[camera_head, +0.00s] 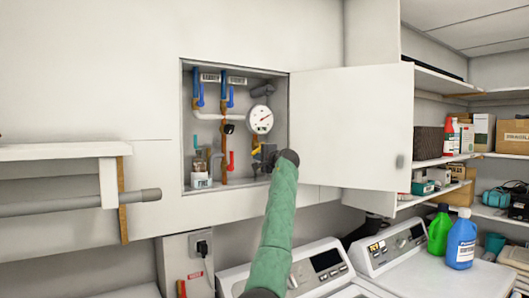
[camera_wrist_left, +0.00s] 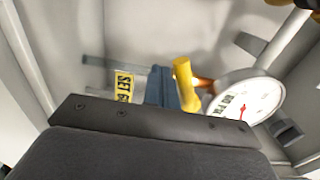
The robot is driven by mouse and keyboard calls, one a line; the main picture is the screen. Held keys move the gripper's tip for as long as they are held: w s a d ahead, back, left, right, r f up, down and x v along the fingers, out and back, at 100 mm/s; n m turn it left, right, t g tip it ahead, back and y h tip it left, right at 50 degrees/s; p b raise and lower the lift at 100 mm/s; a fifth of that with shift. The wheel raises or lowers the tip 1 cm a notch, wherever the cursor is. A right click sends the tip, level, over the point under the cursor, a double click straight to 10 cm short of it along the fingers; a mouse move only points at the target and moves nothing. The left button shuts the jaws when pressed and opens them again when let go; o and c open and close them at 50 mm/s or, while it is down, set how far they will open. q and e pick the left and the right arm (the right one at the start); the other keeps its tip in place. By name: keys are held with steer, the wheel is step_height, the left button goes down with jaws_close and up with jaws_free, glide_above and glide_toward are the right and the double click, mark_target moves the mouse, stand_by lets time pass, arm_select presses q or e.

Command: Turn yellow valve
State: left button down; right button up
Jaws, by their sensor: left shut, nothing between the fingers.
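The yellow valve handle (camera_head: 255,146) is inside the open wall cabinet, low and right of centre, partly hidden by my left gripper (camera_head: 268,154). In the left wrist view the yellow handle (camera_wrist_left: 184,82) stands just right of the blue-grey fingers of my left gripper (camera_wrist_left: 163,72). The fingers are shut with nothing between them. They are close beside the handle; I cannot tell whether they touch it. My right gripper is not in view.
The cabinet (camera_head: 186,125) holds pipes, blue valve handles (camera_head: 199,95), a red handle (camera_head: 231,160) and a round gauge (camera_head: 260,119). Its white door (camera_head: 350,125) is open to the right. A shelf (camera_head: 60,152) is at left. Washing machines (camera_head: 300,265) stand below.

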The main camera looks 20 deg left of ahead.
mark_target(256, 151)
arm_select(q)
steer(key=shift+s+a+r, duration=0.35)
steer(key=shift+s+r, duration=0.1)
steer(key=shift+a+r, duration=0.1)
steer(key=shift+r, duration=0.1)
stand_by(0.4)
steer(key=shift+s+a+r+p, duration=0.2)
steer(key=shift+s+r+p, duration=0.1)
steer(key=shift+s+r, duration=0.1)
steer(key=shift+r, duration=0.15)
stand_by(0.3)
